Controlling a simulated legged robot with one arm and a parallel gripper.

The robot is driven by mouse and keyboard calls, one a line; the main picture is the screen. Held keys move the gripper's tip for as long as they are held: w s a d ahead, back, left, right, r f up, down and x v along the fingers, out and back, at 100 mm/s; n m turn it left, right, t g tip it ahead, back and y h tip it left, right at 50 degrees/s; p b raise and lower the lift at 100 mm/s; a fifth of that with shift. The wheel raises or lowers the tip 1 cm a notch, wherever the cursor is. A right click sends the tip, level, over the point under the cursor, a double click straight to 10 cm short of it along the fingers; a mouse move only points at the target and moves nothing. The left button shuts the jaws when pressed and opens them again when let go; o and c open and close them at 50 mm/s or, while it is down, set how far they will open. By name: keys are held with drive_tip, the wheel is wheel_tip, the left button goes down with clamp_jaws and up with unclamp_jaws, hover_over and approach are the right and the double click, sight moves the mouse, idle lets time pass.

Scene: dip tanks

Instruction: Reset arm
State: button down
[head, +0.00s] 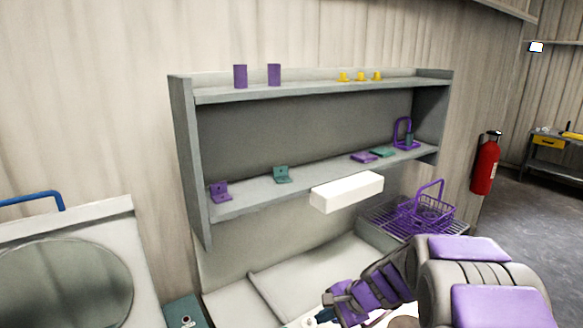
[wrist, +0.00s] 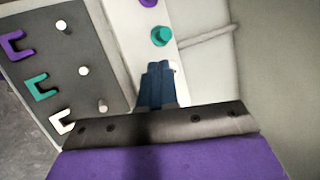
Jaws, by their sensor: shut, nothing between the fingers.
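My arm reaches in from the lower right of the head view, with its purple wrist low over the white tank unit (head: 225,302). My gripper (wrist: 158,68) shows in the wrist view as dark blue fingers, shut together with nothing between them. Its tips point toward a white strip with a teal round knob (wrist: 162,36) and a purple knob at the top edge. The tips look close to the teal knob, but I cannot tell if they touch it. In the head view the fingers are mostly hidden behind my wrist.
A grey shelf (head: 300,188) holds purple cylinders, yellow pieces and small purple and teal brackets. A white box (head: 346,192) juts out below it. A purple wire basket (head: 428,212) stands on a rack at right. A dark panel (wrist: 65,60) bears coloured hooks and white pegs.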

drive_tip(key=s+d+r+n+g+h, duration=0.1)
drive_tip(key=s+n, duration=0.3)
drive_tip(key=s, duration=0.8)
drive_tip(key=s+d+r+n+g+h, duration=0.2)
drive_tip(key=s+d+n+h, duration=0.1)
drive_tip(key=s, duration=0.9)
drive_tip(key=s+d+r+n+g+h, duration=0.2)
drive_tip(key=s+n, duration=0.2)
drive_tip(key=s, duration=0.8)
drive_tip(key=shift+s+r+n+h, duration=0.2)
drive_tip(key=shift+n+h, duration=0.1)
drive_tip(key=shift+n, duration=0.1)
